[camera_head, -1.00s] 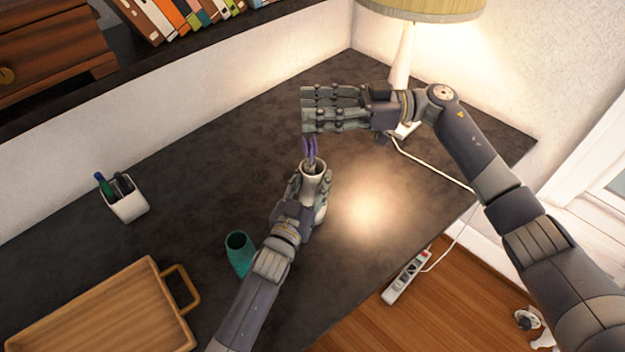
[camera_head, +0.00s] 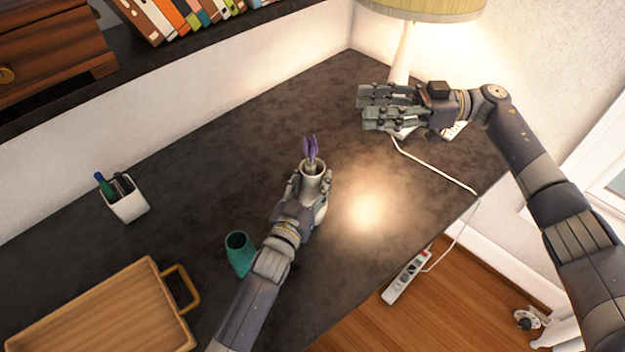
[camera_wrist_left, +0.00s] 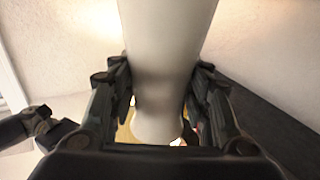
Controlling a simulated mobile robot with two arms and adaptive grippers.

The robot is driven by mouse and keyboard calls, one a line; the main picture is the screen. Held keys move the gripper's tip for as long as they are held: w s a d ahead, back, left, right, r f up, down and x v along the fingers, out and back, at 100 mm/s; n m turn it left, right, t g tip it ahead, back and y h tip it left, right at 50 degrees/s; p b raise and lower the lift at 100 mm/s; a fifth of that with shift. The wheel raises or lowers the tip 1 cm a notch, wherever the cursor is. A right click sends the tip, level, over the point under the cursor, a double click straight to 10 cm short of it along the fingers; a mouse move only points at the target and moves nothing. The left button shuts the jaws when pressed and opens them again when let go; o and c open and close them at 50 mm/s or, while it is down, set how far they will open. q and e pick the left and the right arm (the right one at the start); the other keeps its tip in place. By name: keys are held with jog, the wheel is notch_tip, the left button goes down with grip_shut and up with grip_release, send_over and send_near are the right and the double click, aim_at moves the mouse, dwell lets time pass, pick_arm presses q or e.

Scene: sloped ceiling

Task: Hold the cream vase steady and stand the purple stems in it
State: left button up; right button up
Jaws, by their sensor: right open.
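The cream vase (camera_head: 320,207) stands upright on the dark desk in the head view. My left gripper (camera_head: 311,188) is around it, a finger on each side. In the left wrist view the vase (camera_wrist_left: 167,60) fills the space between the fingers of my left gripper (camera_wrist_left: 160,105), which press against its sides. The purple stems (camera_head: 311,150) stand in the vase's mouth, their tops showing above the rim; their lower ends are hidden inside. My right gripper (camera_head: 362,107) is open and empty, up and to the right of the vase, apart from the stems.
A teal cup (camera_head: 239,253) stands left of my left forearm. A wooden tray (camera_head: 186,290) lies at the lower left, with a white pen holder (camera_head: 128,206) behind it. A lamp (camera_head: 405,52) stands at the back right; its white cord (camera_head: 432,171) crosses the desk's right side.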

pick_arm(q)
jog(key=o, duration=0.4)
jog(key=shift+c, duration=0.2)
jog(key=v, duration=1.2)
